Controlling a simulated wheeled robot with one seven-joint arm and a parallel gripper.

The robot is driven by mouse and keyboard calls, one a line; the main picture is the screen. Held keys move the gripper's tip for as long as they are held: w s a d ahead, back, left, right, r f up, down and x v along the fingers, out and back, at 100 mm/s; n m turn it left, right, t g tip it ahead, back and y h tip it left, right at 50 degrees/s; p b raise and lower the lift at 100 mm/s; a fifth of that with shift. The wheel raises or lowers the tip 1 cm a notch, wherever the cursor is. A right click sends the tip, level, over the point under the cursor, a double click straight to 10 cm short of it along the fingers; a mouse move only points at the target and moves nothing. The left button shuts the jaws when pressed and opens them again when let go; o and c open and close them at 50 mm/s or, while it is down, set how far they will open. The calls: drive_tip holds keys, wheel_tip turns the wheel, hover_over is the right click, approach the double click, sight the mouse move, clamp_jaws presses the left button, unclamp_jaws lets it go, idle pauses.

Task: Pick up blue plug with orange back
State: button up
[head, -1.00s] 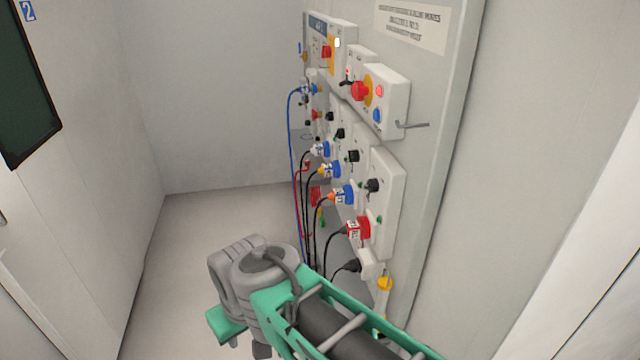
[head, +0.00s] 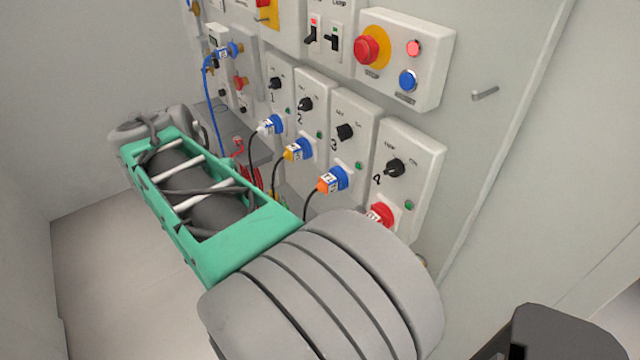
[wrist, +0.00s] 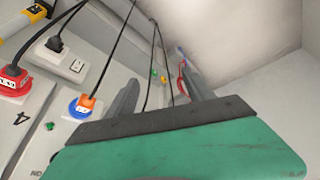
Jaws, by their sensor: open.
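The blue plug with the orange back (head: 333,181) sits in the socket panel marked 3 in the head view, a black cable hanging from its orange end. In the wrist view the same plug (wrist: 82,106) is at the left, just outside the left finger. My gripper (wrist: 161,76) is open and empty in the wrist view, with the plug outside its jaws. Thin black cables show between and behind the fingers. In the head view my arm crosses the lower middle, and I cannot make out the gripper there.
A red plug (head: 380,214) sits in panel 4, partly behind my arm. A blue plug with a yellow back (head: 298,149) and one with a white back (head: 270,124) sit to the left. A control box (head: 405,60) is above. Free floor (head: 110,290) lies at left.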

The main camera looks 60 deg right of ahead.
drive_tip(key=s+d+m+g+h, duration=0.1)
drive_tip(key=s+d+m, duration=0.2)
drive_tip(key=d, duration=0.2)
drive_tip(key=s+d+m+g, duration=0.1)
drive_tip(key=s+d+m, duration=0.15)
drive_tip(key=d, duration=0.25)
drive_tip(key=m+g+b, duration=0.1)
drive_tip(key=m+g, duration=0.1)
drive_tip(key=m, duration=0.4)
approach(328, 178)
wheel_tip(328, 178, down, 2)
drive_tip(key=shift+g, duration=0.3)
drive_tip(key=x, duration=0.7)
drive_tip(key=shift+d+f+b, duration=0.1)
drive_tip(key=shift+d+b, duration=0.3)
drive_tip(key=shift+d, duration=0.05)
clamp_jaws()
